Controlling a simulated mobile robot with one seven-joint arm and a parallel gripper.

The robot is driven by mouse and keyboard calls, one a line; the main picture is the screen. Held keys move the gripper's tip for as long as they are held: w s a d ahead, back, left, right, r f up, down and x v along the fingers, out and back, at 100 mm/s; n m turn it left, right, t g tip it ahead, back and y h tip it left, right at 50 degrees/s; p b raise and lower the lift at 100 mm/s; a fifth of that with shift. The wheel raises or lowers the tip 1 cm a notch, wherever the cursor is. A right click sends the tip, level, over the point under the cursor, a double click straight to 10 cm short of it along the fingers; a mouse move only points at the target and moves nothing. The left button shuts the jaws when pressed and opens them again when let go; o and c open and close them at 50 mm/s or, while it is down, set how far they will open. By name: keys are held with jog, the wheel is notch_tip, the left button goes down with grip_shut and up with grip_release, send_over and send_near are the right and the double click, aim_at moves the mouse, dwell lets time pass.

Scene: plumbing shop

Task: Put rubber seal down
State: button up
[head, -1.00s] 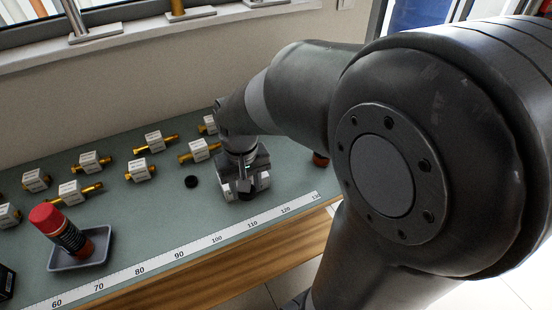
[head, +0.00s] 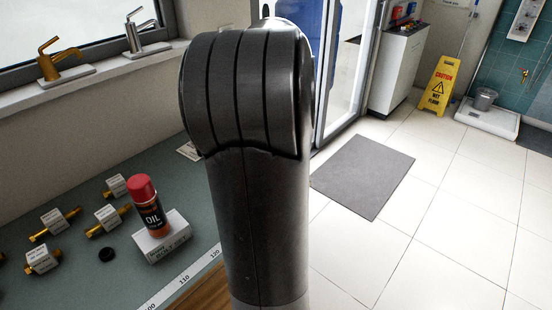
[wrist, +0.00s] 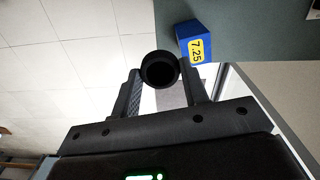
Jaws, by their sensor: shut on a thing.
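In the wrist view the rubber seal (wrist: 160,86), a black round ring, is held between the two fingertips of my gripper (wrist: 160,72). My gripper is shut on it, and the seal is off any surface that I can see. A blue box (wrist: 190,42) with a yellow 7.25 label shows just beyond the right finger, on a grey-green surface. My gripper and the held seal do not show in the head view, where my arm covers the middle. Another black round piece (head: 107,254) lies on the green mat (head: 85,285).
A red-capped oil bottle (head: 148,207) stands at a white box (head: 162,240) on the mat. Several brass fittings with white tags, one of them here (head: 54,221), lie to the left. Beyond the bench are open tiled floor, a grey floor mat (head: 362,178) and a yellow caution sign (head: 438,85).

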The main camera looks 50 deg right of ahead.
jog(key=s+d+r+m, duration=0.2)
jog(key=s+d, duration=0.2)
jog(key=d, duration=0.1)
jog(key=w+f, duration=0.2)
jog(key=w, duration=0.1)
jog(key=w+a+f, duration=0.1)
jog(key=w+f, duration=0.1)
jog(key=w, duration=0.2)
jog(key=w+a+f, duration=0.1)
jog(key=w+f, duration=0.2)
jog(key=shift+w+a+f, duration=0.1)
jog(key=shift+w+a, duration=0.05)
jog(key=shift+w, duration=0.2)
jog(key=shift+f, duration=2)
jog(key=shift+f, duration=0.1)
jog(key=o, duration=0.9)
jog(key=shift+o, duration=0.2)
